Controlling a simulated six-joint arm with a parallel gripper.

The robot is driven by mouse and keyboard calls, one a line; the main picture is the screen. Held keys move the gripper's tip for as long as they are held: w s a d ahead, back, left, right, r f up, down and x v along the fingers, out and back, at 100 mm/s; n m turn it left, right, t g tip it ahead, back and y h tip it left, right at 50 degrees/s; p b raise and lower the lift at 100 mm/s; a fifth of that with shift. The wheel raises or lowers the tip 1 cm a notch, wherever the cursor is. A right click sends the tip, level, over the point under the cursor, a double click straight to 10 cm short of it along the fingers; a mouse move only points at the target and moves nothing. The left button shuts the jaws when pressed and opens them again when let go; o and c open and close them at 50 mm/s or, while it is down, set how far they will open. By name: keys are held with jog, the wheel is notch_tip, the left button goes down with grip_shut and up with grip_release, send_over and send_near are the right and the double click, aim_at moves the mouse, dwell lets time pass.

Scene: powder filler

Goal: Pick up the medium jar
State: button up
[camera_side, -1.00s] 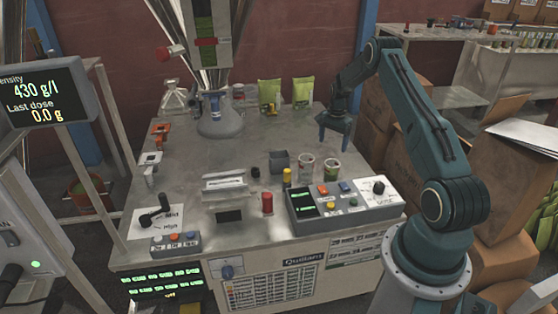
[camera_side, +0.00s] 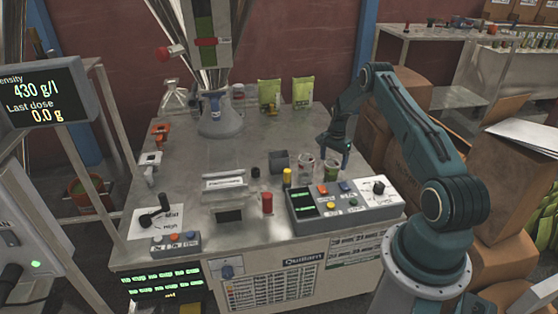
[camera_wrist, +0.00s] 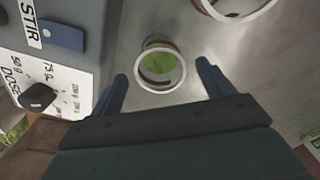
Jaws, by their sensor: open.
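Two clear glass jars stand at the right front of the steel table. The right jar (camera_side: 331,173) has green in it and shows between my fingertips in the wrist view (camera_wrist: 160,66). The left jar (camera_side: 307,163) is partly cut off at the top of the wrist view (camera_wrist: 238,8) and looks wider there. Which one is the medium jar I cannot tell for sure. My gripper (camera_side: 334,147) is open, pointing down close above the right jar; in the wrist view its fingers (camera_wrist: 162,70) are apart with nothing gripped.
A control box (camera_side: 345,205) with buttons and a knob stands just in front of the jars.

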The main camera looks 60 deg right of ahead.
aim_at(331, 172)
jog(key=shift+f, duration=0.9)
jog(key=shift+f, duration=0.1)
jog(key=shift+a+f, duration=0.1)
jog(key=shift+f, duration=2.4)
jog(key=c, duration=1.1)
jog(key=shift+r, duration=0.15)
notch_tip(331, 172, up, 20)
jog(key=shift+f, duration=0.1)
